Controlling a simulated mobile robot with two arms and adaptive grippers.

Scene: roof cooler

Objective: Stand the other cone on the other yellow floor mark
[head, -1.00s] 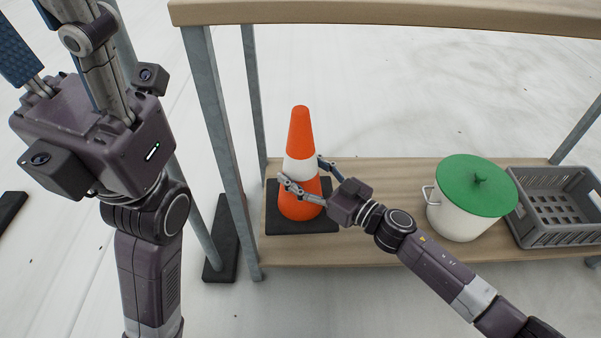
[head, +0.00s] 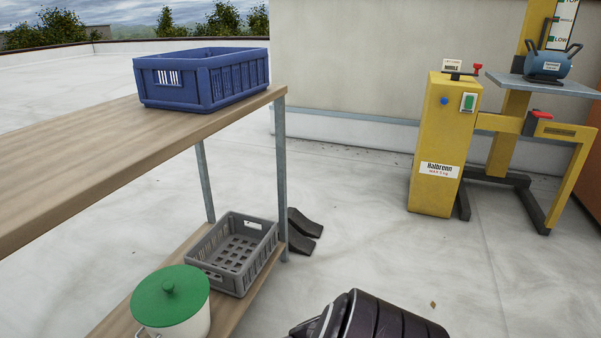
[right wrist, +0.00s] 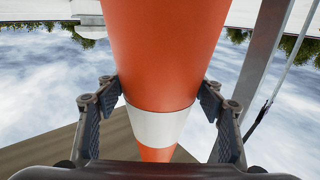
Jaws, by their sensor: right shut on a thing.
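The orange cone with a white band (right wrist: 162,45) fills the middle of the right wrist view, where the picture looks upside down. My right gripper (right wrist: 160,92) is shut on it, one finger on each side near the white band. The cone's base is out of view, so I cannot tell what it stands on. The cone is not in the head view. No yellow floor mark shows in either view. My left gripper is not in view.
A wooden shelf rack (head: 100,146) stands at left, with a blue crate (head: 205,84) on top. Below are a grey crate (head: 256,258) and a green-lidded pot (head: 172,298). A yellow machine (head: 434,145) stands at right.

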